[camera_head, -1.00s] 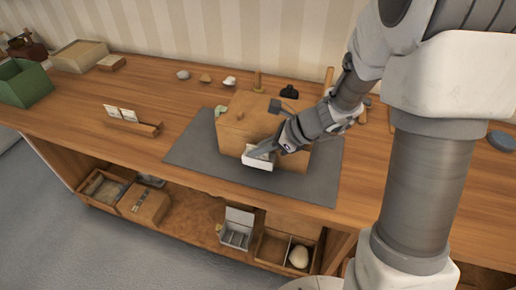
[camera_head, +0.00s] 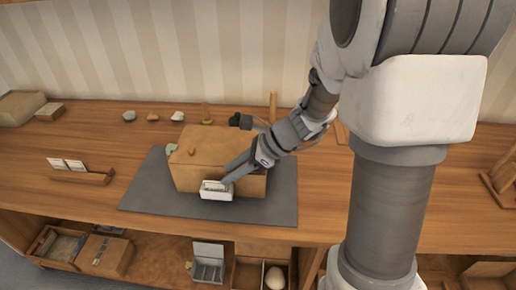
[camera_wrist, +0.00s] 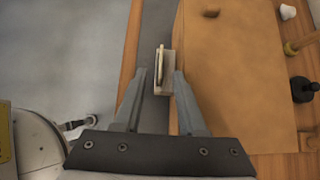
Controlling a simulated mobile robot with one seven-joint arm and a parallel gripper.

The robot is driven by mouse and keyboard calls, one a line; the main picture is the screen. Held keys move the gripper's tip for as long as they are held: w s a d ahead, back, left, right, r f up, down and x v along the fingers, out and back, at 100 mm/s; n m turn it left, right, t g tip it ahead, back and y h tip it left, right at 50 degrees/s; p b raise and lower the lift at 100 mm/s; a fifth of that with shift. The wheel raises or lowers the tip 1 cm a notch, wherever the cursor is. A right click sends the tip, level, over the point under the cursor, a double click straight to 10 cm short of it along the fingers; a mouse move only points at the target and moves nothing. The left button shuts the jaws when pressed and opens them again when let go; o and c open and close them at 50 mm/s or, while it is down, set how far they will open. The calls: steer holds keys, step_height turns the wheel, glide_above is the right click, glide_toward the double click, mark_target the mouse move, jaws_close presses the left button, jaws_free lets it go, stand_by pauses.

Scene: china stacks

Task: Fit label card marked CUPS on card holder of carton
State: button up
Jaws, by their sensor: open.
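The tan carton (camera_head: 215,150) stands on a grey mat (camera_head: 145,195) on the bench; its top fills the right of the wrist view (camera_wrist: 240,70). A small white card holder (camera_head: 216,195) is at the carton's front face. A pale card stands upright in or against it, seen edge-on in the wrist view (camera_wrist: 161,62); its marking is not legible. My gripper (camera_head: 224,182) is open just above the holder. In the wrist view, its fingers (camera_wrist: 160,78) are spread either side of the card and holder, with gaps showing.
A wooden rack (camera_head: 85,177) with two white cards stands left of the mat. Small stones, pegs and a dark object (camera_head: 240,120) lie behind the carton. The shelf below holds boxes and a white compartmented box (camera_head: 208,262). The bench left of the mat is mostly clear.

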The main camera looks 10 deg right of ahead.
steer(key=p+v, duration=0.1)
steer(key=v, duration=0.9)
steer(key=shift+s, duration=0.1)
steer(key=s+r+n+t+h+p, duration=0.1)
steer(key=s+r+n+h, duration=0.3)
steer(key=s+n, duration=0.3)
steer(key=s+r+n+t+h+p, duration=0.1)
steer(key=s+r+n+h, duration=0.3)
steer(key=n, duration=1.1)
steer(key=shift+s+d+r+t, duration=0.4)
steer(key=shift+s+r, duration=0.7)
steer(key=shift+s, duration=0.6)
